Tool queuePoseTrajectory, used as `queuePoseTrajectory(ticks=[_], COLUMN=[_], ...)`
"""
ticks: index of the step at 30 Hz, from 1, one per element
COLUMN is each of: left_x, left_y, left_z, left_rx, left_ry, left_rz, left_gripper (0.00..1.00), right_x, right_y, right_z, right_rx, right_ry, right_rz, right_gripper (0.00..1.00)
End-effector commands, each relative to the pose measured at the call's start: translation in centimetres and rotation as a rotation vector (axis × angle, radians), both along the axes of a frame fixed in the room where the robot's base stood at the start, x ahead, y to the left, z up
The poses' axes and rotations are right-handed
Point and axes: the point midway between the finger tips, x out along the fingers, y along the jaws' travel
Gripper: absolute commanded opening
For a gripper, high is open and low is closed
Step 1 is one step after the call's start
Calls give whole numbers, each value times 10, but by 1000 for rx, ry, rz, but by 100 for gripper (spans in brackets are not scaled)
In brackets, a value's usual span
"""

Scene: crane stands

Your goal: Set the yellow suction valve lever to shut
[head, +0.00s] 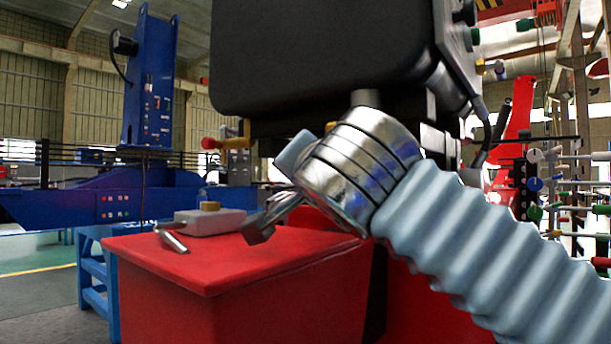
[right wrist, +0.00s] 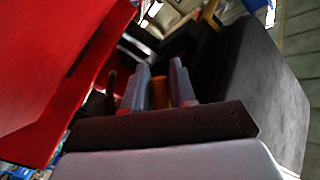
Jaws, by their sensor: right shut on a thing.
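My right arm comes in from the right in the head view, and my right gripper (head: 294,155) is beside the underside of a black housing. In the right wrist view the two grey fingers of the gripper (right wrist: 159,88) are shut on a yellow-orange piece (right wrist: 159,93), which looks like the yellow lever. Most of that piece is hidden by the fingers, so its angle cannot be told. A small yellow bit (head: 330,127) shows above my wrist in the head view. My left gripper is not in view.
The black housing (head: 320,55) hangs close above my right wrist. A yellow fitting with a red end (head: 226,143) sticks out left of it. A red cabinet top (head: 215,265) lies below, with a grey box (head: 208,222) on it. A blue machine (head: 150,80) stands farther back.

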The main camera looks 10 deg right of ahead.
Motion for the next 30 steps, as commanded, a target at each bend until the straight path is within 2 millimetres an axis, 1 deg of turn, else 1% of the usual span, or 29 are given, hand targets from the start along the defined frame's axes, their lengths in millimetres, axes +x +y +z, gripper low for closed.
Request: queuePoseTrajectory(ticks=[7,11,14,19,24,30], left_x=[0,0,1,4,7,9], left_y=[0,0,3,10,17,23], left_z=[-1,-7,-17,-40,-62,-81], left_rx=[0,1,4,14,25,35], left_ry=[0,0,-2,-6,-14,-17], left_rz=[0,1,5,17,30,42], left_gripper=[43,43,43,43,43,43], right_x=[0,1,2,6,9,11], right_y=[0,1,2,5,8,9], right_z=[0,-1,-1,2,12,25], right_rx=[2,13,36,99,180,272], right_ry=[-2,-18,-46,-127,-231,-350], right_rz=[-1,0,1,1,2,0], right_gripper=[0,0,0,0,0,0])
